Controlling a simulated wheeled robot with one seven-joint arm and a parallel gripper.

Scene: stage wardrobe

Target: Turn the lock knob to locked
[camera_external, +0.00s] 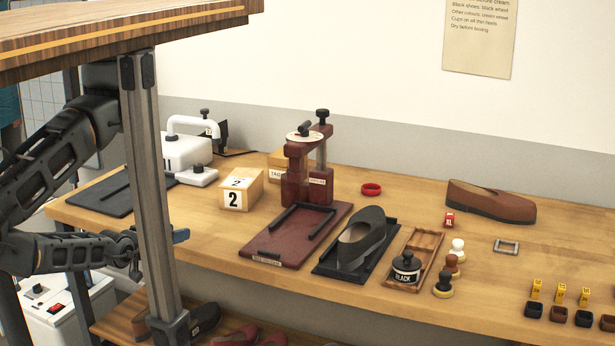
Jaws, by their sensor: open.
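The dark red press (294,180) stands upright at the back of its red base board (285,245) on the workbench. A black knob (305,128) sits on a pale round dial (296,137) on top of the press; I take it as the lock knob. The dial's marks are too small to read, so its setting is unclear. A taller black screw knob (322,116) is beside it. My gripper (181,236) is at the bench's front left, lower and left of the press, apart from it.
A grey post (150,190) and wooden top (120,45) stand in the foreground. A white machine (186,150) and a number box (241,190) are left of the press. A dark shoe form (362,240), black jar (406,268) and brown shoe (490,202) are to the right.

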